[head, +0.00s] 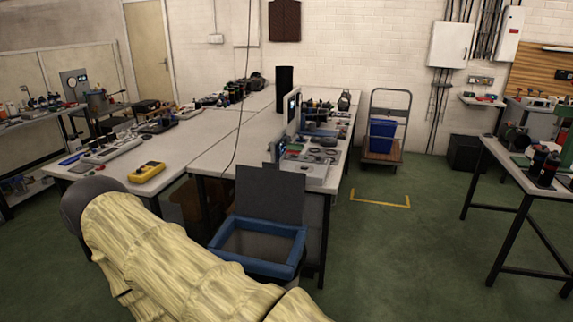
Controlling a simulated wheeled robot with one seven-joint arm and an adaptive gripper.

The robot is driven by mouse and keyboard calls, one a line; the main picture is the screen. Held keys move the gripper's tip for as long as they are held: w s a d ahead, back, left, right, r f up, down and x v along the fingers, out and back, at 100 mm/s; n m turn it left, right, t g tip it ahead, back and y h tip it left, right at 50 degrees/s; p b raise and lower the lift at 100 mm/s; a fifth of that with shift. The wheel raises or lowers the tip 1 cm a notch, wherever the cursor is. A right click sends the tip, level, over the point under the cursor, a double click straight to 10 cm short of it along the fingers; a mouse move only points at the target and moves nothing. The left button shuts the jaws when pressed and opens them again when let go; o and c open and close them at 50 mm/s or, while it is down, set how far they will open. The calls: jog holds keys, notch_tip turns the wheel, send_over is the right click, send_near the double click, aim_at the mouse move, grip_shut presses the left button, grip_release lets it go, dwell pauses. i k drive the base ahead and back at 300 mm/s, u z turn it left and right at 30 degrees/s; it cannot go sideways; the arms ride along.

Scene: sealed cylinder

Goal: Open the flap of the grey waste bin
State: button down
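A bin-like container with a blue rim (224,245) stands in front of the workbench, low in the middle of the head view. Its opening faces up, and the inside looks dull grey-brown. A dark grey flat panel (268,192) stands upright at its back edge, like a raised flap. The container's lower body is partly hidden by my arm, so I cannot tell the body's colour well. My arm, in a pale yellow cover, fills the lower left, in front of the container's left side. My gripper is not in view.
Long white workbenches (225,152) carry tools, a yellow meter (147,172) and a monitor. A trolley (381,158) with a blue crate (382,137) and a black box (465,153) stand by the wall. Another table (530,180) is at right.

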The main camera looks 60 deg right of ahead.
aim_at(267, 192)
jog(key=u, duration=0.05)
jog(key=k, duration=0.6)
jog(key=z, duration=1.05)
jog(key=i, duration=0.65)
jog(key=z, duration=0.75)
jog(key=i, duration=0.75)
jog(key=u, duration=0.15)
